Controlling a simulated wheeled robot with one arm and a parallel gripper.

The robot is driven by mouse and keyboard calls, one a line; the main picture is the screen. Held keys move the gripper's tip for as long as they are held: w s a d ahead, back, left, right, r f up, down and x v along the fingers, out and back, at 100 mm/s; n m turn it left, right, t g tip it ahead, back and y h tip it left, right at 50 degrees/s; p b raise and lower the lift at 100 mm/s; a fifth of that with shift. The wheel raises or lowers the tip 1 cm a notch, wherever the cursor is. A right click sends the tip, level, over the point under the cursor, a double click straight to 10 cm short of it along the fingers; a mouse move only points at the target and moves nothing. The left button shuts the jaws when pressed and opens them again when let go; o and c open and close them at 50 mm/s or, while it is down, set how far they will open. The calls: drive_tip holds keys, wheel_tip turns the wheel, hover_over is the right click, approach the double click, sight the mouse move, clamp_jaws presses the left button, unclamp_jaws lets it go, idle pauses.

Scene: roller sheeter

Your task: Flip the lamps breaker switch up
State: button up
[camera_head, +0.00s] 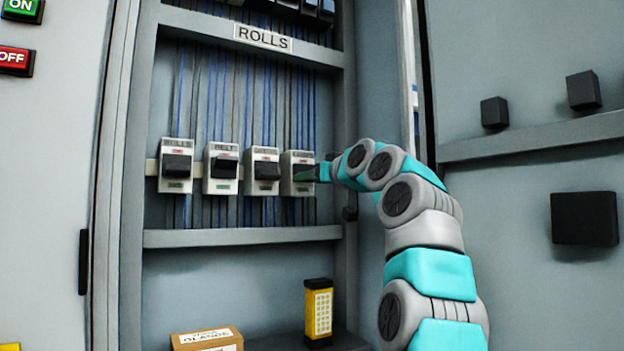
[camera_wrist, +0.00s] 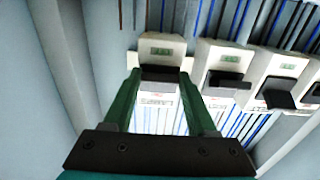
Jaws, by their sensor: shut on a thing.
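The rightmost breaker (camera_head: 297,159) of the row in the cabinet is a pale block with a black switch, a red mark above and a green mark below. Whether the switch is up or down I cannot tell.
Breakers labelled ROLLS (camera_head: 177,166) and BELT (camera_head: 221,168) and another breaker (camera_head: 262,171) stand to the left. A yellow device (camera_head: 319,312) and a cardboard box (camera_head: 207,338) are below. The cabinet's side wall (camera_head: 378,100) is close on the right.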

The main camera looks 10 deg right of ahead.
drive_tip(key=c, duration=0.5)
drive_tip(key=p, duration=0.2)
drive_tip(key=g+p, duration=0.1)
drive_tip(key=p, duration=0.1)
drive_tip(key=shift+r+g+h, duration=0.2)
drive_tip(key=shift+g+h, duration=0.1)
drive_tip(key=shift+c, duration=0.2)
drive_tip(key=o, duration=1.4)
drive_tip(key=shift+c, duration=0.2)
drive_tip(key=shift+s, duration=0.1)
drive_tip(key=b+v, duration=0.2)
drive_tip(key=v, duration=0.5)
drive_tip(key=shift+s, duration=0.35)
drive_tip(key=shift+d+r, duration=0.1)
drive_tip(key=shift+d, duration=0.05)
